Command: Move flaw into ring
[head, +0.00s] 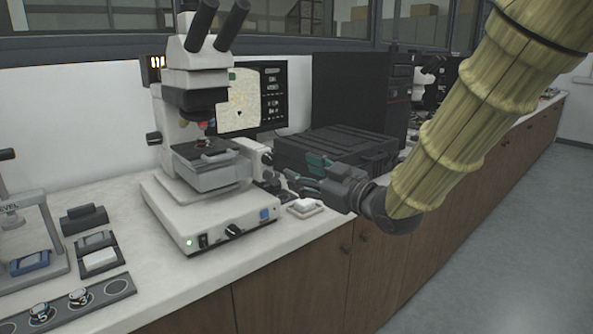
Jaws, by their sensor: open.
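The monitor (273,95) behind the microscope shows a pale speckled picture (236,103). A small dark mark (240,114) shows in it, perhaps the flaw; I cannot make out a ring at this size. The microscope (200,85) stands on a white base, with a small dark sample (204,141) on its stage (208,164) under the objective. My gripper (296,173), with teal finger pads, is open just right of these knobs. I cannot tell whether it touches them.
A black case (335,147) and a dark computer tower (360,90) stand behind my gripper. A small white block on a tray (304,207) lies below it. A levelling press (25,225), small blocks and a numbered holder (65,303) occupy the left. The counter's front edge (270,262) is close.

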